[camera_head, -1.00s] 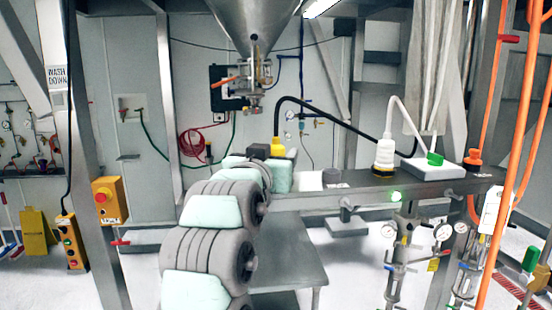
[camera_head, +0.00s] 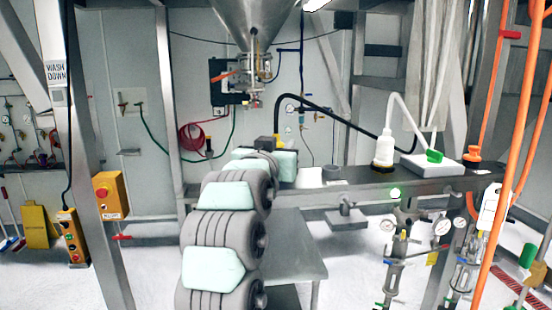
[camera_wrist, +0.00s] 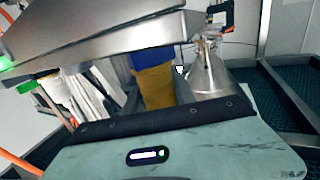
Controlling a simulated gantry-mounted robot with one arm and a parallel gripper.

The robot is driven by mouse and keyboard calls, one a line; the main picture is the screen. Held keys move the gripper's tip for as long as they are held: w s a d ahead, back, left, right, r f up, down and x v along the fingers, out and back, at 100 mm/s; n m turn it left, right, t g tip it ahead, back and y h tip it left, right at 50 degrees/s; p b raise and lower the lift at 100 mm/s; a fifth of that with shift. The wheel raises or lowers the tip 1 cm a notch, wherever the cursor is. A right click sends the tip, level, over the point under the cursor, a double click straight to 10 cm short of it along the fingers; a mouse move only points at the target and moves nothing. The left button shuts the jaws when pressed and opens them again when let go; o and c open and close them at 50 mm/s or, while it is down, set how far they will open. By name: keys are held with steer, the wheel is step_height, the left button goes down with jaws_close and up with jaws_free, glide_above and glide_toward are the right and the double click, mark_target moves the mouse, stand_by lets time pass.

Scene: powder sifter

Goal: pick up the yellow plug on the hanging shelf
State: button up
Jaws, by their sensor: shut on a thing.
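The yellow plug (camera_wrist: 154,86) is in the wrist view, a yellow block with a blue part at its upper end. It sits between the two dark fingers of my gripper (camera_wrist: 156,98), which are shut on it. The grey metal shelf (camera_wrist: 100,35) is close by in the wrist view. In the head view my gripper (camera_head: 277,147) is at the left part of the shelf (camera_head: 390,190), at the end of the black hose (camera_head: 320,110). The plug is mostly hidden there. I cannot tell whether it still touches the shelf.
A white bottle (camera_head: 384,150) and a white box with a green cap (camera_head: 435,157) stand farther right on the shelf. The steel hopper (camera_head: 255,25) hangs behind. Gauges (camera_head: 388,224) and orange pipes (camera_head: 520,110) are at the right. A lower table (camera_head: 290,250) is below.

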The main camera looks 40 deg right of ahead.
jaws_close()
steer(key=shift+r, duration=0.15)
